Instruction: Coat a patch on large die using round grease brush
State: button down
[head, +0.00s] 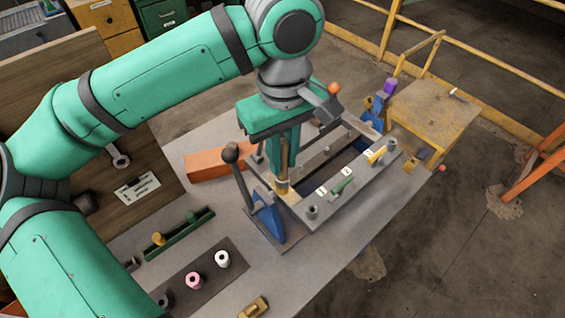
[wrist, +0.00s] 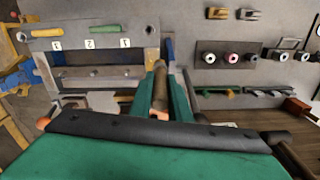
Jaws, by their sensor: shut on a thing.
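My gripper (head: 284,150) is shut on the round grease brush (head: 283,172), a slim brown stick held upright, tip down. The brush also shows between the fingers of my gripper (wrist: 161,100) in the wrist view (wrist: 160,88). Its tip is over the near left end of a grey metal frame (head: 340,192), beside a tan patch; whether it touches is unclear. The frame carries numbered labels, a green piece (head: 342,185) and a yellow piece (head: 376,154). I cannot tell for sure which part is the large die.
A blue bracket with a dark-knobbed lever (head: 231,153) stands close left of the brush. An orange block (head: 215,164) lies behind. A green rack (head: 180,234) and a dark mat (head: 232,278) with pink and white cylinders are left.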

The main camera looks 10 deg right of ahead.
aim_at(283, 142)
notch_tip(283, 142, up, 2)
jog(key=shift+w+r, duration=0.15)
jog(key=shift+r, duration=0.1)
jog(key=shift+s+r, duration=0.2)
jog(key=shift+r, duration=0.7)
jog(key=shift+w, duration=0.1)
